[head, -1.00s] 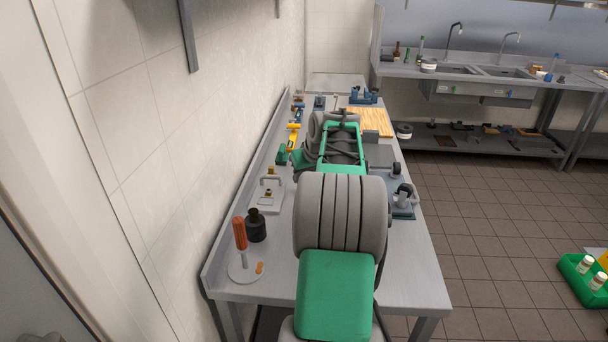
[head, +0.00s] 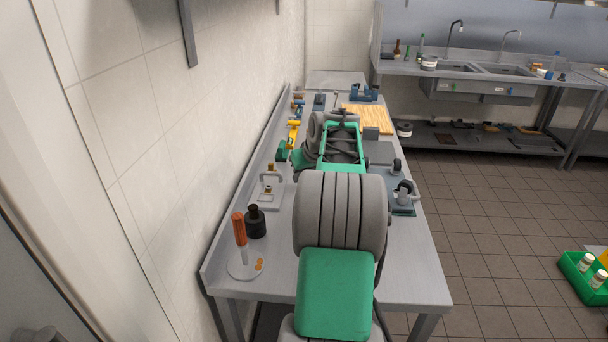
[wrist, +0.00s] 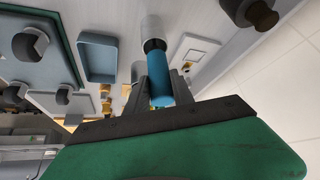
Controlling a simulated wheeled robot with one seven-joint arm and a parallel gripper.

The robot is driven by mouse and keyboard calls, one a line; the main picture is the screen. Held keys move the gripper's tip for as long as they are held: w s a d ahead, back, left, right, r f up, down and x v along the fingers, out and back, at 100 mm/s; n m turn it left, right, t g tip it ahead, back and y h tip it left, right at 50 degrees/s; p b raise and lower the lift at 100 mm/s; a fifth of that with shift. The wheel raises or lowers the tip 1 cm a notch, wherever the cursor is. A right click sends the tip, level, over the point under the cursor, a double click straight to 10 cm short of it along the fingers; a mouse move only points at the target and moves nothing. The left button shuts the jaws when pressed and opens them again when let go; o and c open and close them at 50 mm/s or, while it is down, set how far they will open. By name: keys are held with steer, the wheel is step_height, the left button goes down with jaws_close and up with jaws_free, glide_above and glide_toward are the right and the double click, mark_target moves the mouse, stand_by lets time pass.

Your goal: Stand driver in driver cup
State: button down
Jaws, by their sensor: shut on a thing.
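In the wrist view my gripper (wrist: 158,92) is shut on a blue cylinder (wrist: 161,88), which looks like the driver's handle. A pale round cup-like piece (wrist: 151,28) with a dark opening lies in line with the handle's far end; it may be the driver cup. I cannot tell whether the driver is inside it or only in front of it. The driver's shaft is not clearly visible. In the head view my own arm hides the gripper, the driver and this cup.
The wrist view shows a blue tray (wrist: 98,62) and a white plate with a fitting (wrist: 195,52). In the head view an orange-handled tool (head: 239,229) stands on a round base beside a black bottle (head: 255,222). A wooden board (head: 367,118) lies farther along the bench.

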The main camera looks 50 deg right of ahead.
steer(key=shift+f, duration=0.15)
steer(key=shift+f+b, duration=0.55)
steer(key=shift+f, duration=0.1)
steer(key=c, duration=1)
jaws_free()
steer(key=shift+o, duration=0.3)
steer(key=o, duration=0.9)
steer(key=shift+o, duration=0.2)
steer(key=shift+r, duration=0.1)
steer(key=p+v, duration=0.3)
steer(key=v, duration=0.6)
